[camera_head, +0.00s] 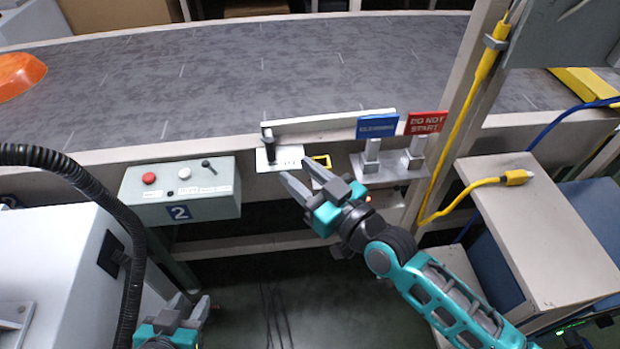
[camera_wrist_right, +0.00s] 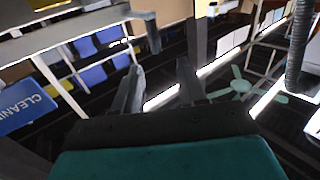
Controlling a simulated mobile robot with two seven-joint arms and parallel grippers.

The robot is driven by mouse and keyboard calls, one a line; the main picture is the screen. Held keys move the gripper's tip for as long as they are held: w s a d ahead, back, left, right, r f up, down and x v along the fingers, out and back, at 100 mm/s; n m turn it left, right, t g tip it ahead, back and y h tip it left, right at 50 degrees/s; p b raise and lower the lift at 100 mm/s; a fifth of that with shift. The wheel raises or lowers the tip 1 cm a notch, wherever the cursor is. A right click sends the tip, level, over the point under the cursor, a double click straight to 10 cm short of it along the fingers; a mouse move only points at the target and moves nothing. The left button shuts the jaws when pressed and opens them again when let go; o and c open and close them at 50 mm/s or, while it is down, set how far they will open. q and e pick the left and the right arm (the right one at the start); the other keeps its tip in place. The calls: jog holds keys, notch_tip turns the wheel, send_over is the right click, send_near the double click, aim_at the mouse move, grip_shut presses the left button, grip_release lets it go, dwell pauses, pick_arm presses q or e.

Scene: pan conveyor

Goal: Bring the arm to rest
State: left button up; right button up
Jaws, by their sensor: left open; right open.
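My right gripper (camera_head: 295,169) is raised in front of the conveyor's near edge, with its arm coming in from the lower right. Its fingers are apart with nothing between them. In the right wrist view its two fingers (camera_wrist_right: 160,88) also stand apart and empty. In the head view the fingertips appear just below a white plate (camera_head: 287,157) with a black handle (camera_head: 270,152); I cannot tell whether they touch it. My left gripper (camera_head: 191,303) is low at the bottom edge, open and empty, with most of its arm out of view.
A control box (camera_head: 180,190) with buttons is left of the right gripper. A blue sign (camera_head: 377,127) and a red "DO NOT START" sign (camera_head: 427,122) stand to its right, near a post with a yellow cable (camera_head: 456,130). A grey cabinet (camera_head: 50,260) is at left. Open floor lies between.

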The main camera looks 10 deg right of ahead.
jog(key=shift+v, duration=1)
jog(key=s+d+f+m+g+h+p, duration=0.1)
jog(key=s+d+f+m+g+h, duration=0.3)
jog(key=s+d+f+h, duration=0.3)
jog(key=s+d+f, duration=0.4)
jog(key=s+f, duration=0.1)
jog(key=f, duration=0.3)
jog(key=shift+h, duration=0.4)
jog(key=shift+s, duration=0.1)
jog(key=shift+a, duration=0.1)
dwell(1.1)
